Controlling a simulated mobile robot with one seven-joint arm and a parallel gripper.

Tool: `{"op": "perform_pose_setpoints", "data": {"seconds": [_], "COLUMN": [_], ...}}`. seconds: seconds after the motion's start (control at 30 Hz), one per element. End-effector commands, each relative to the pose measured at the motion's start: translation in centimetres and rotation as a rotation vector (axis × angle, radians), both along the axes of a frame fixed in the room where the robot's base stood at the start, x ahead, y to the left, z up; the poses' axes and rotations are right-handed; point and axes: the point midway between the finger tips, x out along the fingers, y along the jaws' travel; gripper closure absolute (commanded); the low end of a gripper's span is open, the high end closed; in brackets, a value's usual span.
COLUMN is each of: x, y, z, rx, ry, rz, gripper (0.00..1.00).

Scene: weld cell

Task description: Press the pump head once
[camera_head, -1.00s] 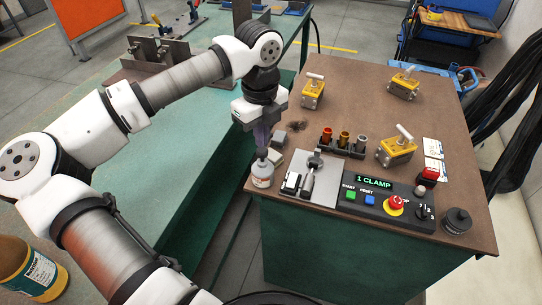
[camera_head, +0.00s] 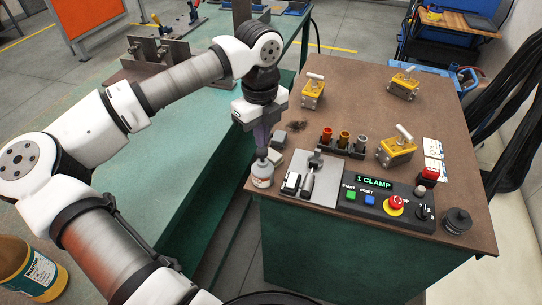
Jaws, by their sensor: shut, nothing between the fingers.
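A small white pump bottle (camera_head: 262,175) with a grey top stands upright near the left front corner of the brown bench top (camera_head: 330,85). Its pump head (camera_head: 262,155) is mostly hidden by my gripper's fingers and is hard to make out. My gripper (camera_head: 262,146) points straight down over the bottle, fingers shut and empty. The fingertips are at the pump head; I cannot tell for sure whether they touch it.
Right of the bottle is a grey plate with a toggle clamp (camera_head: 308,178), then a control box (camera_head: 385,200) with a red button. Small grey blocks (camera_head: 278,138) lie just behind the bottle. Yellow magnet blocks (camera_head: 396,150) stand farther right.

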Motion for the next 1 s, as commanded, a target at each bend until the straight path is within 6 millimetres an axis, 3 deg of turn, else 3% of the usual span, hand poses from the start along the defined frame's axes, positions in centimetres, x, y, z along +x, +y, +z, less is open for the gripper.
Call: {"op": "perform_pose_setpoints", "data": {"seconds": [1.0], "x": [0.0], "y": [0.0], "z": [-2.9], "rx": [-0.001], "ry": [0.001], "rz": [0.000], "gripper": [1.00]}}
